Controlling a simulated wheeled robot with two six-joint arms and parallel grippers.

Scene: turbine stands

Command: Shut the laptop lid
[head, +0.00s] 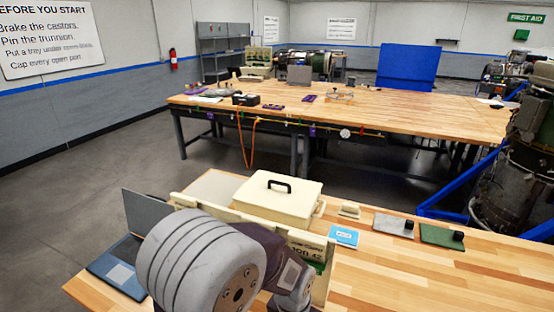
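An open laptop stands at the left end of the near wooden bench. Its dark grey lid (148,212) is raised roughly upright, and its blue base (112,264) with a lighter touchpad lies flat on the bench. Part of the laptop's right side is hidden behind my arm. A large grey joint and a dark link of one of my arms fill the lower middle, just right of the laptop. No fingertips of either gripper show.
Right of the laptop stand a cream bin (326,257) and a cream case (277,198) with a black handle. A blue card (344,236), a grey plate (393,225) and a green plate (441,236) lie farther right. The bench's front right is clear. A long cluttered workbench (400,108) stands behind.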

